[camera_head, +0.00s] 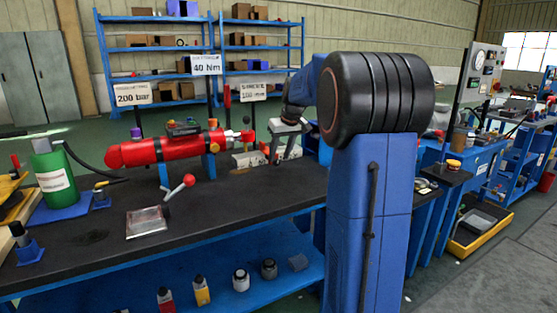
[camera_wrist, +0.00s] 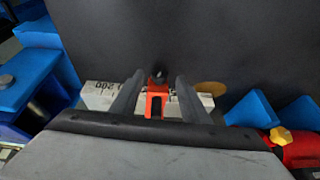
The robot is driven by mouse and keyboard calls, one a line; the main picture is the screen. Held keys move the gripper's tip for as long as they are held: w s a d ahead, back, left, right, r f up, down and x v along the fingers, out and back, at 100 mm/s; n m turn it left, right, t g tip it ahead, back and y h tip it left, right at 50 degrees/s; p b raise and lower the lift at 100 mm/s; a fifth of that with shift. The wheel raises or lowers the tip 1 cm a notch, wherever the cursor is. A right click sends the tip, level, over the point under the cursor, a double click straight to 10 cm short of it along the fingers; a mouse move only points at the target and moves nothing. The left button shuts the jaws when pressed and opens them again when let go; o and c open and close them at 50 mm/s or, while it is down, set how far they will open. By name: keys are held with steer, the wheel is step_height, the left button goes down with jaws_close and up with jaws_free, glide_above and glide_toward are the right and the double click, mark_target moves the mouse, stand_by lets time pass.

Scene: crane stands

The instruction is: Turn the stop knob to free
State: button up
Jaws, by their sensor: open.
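In the wrist view a red stop (camera_wrist: 157,100) with a slot in it sits on a pale scale bar (camera_wrist: 98,94) marked 200. A small black knob (camera_wrist: 158,76) shows at the far end of the red stop. My gripper (camera_wrist: 161,84) is open, with one finger on each side of the stop and knob. I cannot tell whether the fingers touch either one. In the head view my gripper (camera_head: 283,152) is low over the bench at the pale scale bar (camera_head: 245,160). The knob's setting cannot be read.
A red cylinder (camera_head: 165,150) on blue supports lies left of my gripper. A red-balled lever (camera_head: 180,187) and a clear tray (camera_head: 146,221) are on the dark bench (camera_head: 240,199). Sign plates (camera_head: 253,90) stand behind. The bench front near the tray has free room.

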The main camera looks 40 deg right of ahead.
mark_target(277, 162)
steer(key=shift+x, duration=1.5)
jaws_close()
steer(key=shift+a+h, duration=0.3)
steer(key=shift+h, duration=0.5)
steer(key=shift+n+h, duration=0.4)
steer(key=shift+h, duration=0.3)
jaws_free()
